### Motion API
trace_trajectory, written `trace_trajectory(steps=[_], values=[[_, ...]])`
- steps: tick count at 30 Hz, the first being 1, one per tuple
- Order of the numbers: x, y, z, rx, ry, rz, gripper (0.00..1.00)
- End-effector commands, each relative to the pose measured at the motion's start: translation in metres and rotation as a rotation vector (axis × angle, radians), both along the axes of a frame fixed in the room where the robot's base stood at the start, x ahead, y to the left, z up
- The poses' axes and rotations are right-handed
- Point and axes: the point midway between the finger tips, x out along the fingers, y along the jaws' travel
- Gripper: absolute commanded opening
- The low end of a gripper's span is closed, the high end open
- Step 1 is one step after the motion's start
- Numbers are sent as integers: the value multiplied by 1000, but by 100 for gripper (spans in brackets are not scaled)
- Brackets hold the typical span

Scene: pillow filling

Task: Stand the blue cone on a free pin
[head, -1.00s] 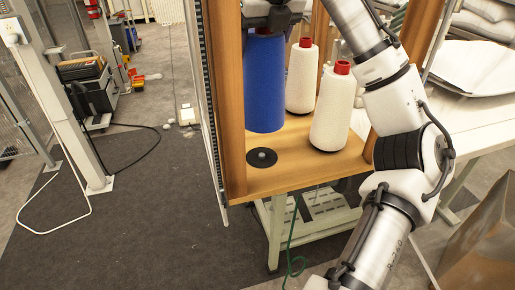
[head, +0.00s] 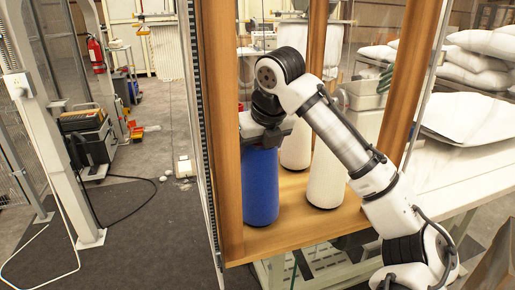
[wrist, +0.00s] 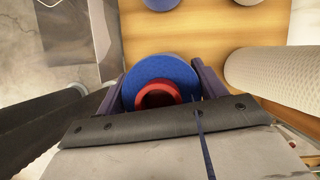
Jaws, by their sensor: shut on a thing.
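The blue cone (head: 261,185) is upright at the front left of the wooden board (head: 290,236). My gripper (head: 262,137) is shut on its top from above. In the wrist view the blue cone (wrist: 178,69) with its red tip (wrist: 160,95) sits between my gripper's two fingers (wrist: 160,82). The cone's base appears at board level, where the dark pin base was visible earlier. That pin base is now hidden by the cone. I cannot tell whether the cone rests fully on it.
Two white cones, one front (head: 326,178) and one behind (head: 296,147), stand close to the right. A wooden post (head: 226,150) rises just left of the blue cone. Another post (head: 410,85) stands right of my arm. White sacks (head: 480,75) lie on the right.

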Motion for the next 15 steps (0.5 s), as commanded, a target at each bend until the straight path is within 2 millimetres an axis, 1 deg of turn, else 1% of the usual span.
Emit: trace_trajectory(steps=[6, 7, 12, 15], values=[[0, 0, -1, 2, -1, 0, 4], [0, 0, -2, 1, 0, 0, 71], [0, 0, -1, 1, 0, 0, 92], [0, 0, -1, 0, 0, 0, 92]])
